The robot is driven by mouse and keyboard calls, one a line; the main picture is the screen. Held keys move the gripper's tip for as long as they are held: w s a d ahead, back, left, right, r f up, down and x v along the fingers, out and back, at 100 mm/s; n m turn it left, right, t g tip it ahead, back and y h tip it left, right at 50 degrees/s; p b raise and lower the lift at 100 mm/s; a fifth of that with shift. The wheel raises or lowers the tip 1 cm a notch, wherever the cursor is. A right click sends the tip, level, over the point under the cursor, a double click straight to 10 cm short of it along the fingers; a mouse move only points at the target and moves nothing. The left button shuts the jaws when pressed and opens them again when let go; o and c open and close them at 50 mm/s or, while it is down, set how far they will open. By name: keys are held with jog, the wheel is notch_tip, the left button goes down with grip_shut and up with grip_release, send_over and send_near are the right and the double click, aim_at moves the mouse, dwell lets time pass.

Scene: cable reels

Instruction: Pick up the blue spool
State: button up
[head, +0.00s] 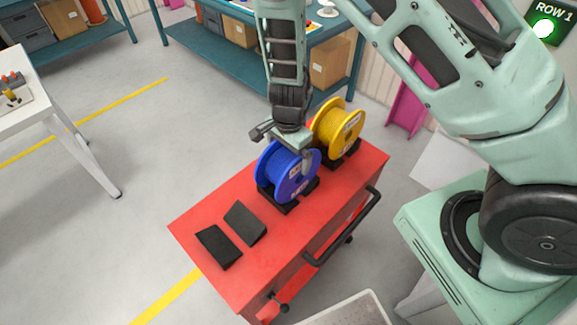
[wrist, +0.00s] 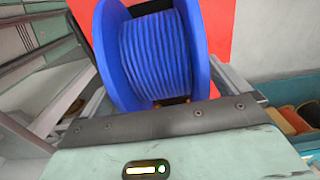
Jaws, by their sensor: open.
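The blue spool (head: 288,174) stands on its rim in a black cradle (head: 290,205) on the red cart, its flanges facing sideways. In the wrist view the blue spool (wrist: 155,55) fills the upper middle, with wound blue cable between two flanges. My gripper (head: 290,150) is right at the spool's top, with a finger showing on the right side of it in the head view. The jaws are open, and the spool lies between or just beyond them. I cannot tell whether they touch it. The spool's far side is hidden.
A yellow spool (head: 338,124) stands close behind the blue one on the red cart (head: 190,228). A white table (head: 50,100) stands left; a teal workbench (head: 205,50) stands behind.

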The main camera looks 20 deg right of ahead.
jog(key=shift+f, duration=0.75)
jog(key=c, duration=1.3)
jog(key=shift+r, duration=0.1)
notch_tip(320, 180, up, 10)
jog(key=shift+f, duration=0.1)
notch_tip(320, 180, up, 6)
jog(key=p, duration=0.6)
